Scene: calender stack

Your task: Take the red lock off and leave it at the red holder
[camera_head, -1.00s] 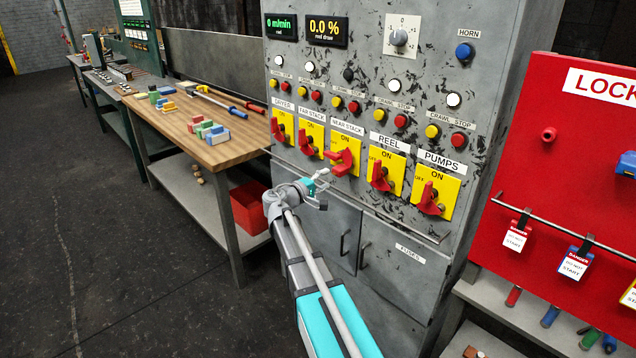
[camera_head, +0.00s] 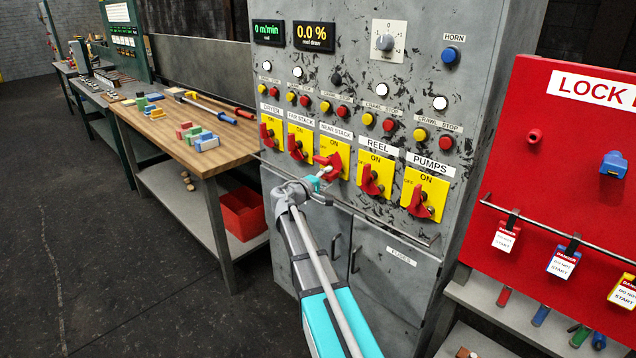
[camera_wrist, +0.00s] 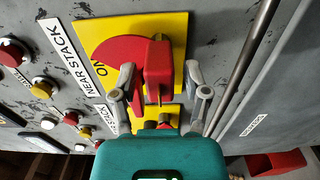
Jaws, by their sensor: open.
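The NEAR STACK switch has a yellow plate (camera_wrist: 172,30) with a red rotary part (camera_wrist: 112,62). A red block (camera_wrist: 158,68), which looks like the red lock, stands out from it; the dividing line between lock and switch handle is hard to tell. In the head view the red piece (camera_head: 328,163) sits at the NEAR STACK switch, partly behind my gripper (camera_head: 322,176). In the wrist view my gripper (camera_wrist: 160,86) is open, with one finger on each side of the red block and gaps showing. A red peg (camera_head: 534,136) on the red lockout board looks like the red holder.
A blue lock (camera_head: 613,164) hangs on the red board (camera_head: 560,200), right of the red peg. Tags hang from a rail (camera_head: 545,228) below. A handrail (camera_head: 390,224) runs before the grey cabinet. A wooden bench (camera_head: 230,148) with coloured blocks stands left.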

